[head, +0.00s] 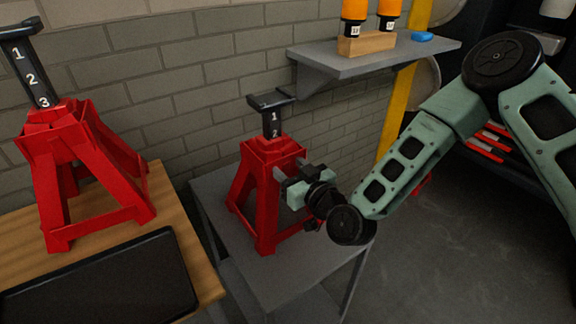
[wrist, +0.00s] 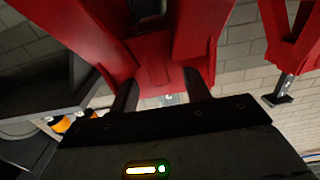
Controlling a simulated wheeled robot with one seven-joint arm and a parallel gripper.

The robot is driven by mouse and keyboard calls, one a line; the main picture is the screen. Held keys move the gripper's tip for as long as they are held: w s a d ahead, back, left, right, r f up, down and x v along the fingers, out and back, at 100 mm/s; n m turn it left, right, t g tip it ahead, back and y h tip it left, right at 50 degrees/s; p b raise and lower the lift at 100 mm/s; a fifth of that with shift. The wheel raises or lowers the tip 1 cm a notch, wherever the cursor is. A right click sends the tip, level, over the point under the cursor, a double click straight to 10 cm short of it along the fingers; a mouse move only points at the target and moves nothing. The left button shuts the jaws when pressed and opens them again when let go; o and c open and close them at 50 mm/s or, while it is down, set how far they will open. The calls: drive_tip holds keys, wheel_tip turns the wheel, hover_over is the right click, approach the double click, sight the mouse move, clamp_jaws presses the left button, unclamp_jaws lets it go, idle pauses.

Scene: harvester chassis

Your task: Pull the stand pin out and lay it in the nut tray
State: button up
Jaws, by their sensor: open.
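A red jack stand (head: 262,190) with a black numbered post stands upright on a grey table. My gripper (head: 287,168) is at its right-hand side, fingers pointing at the upper body. In the wrist view the gripper (wrist: 161,92) is open, its two dark fingers apart close to the red stand (wrist: 160,60). A small pale grey piece (wrist: 170,98) shows between the fingers; it may be the stand pin, but I cannot tell for sure. In the head view the gripper hides that spot. A shallow black tray (head: 105,285), apparently the nut tray, lies on the wooden bench at lower left.
A second red jack stand (head: 80,175) stands on the wooden bench (head: 205,270) behind the tray. A wall shelf (head: 375,58) with orange-topped bottles and a blue item overhangs at upper right. The grey table (head: 290,275) has bare room in front of the stand.

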drive_tip(key=shift+c, duration=0.4)
clamp_jaws()
drive_tip(key=v, duration=0.8)
drive_tip(key=shift+b, duration=0.35)
idle(0.5)
drive_tip(key=shift+d, duration=0.15)
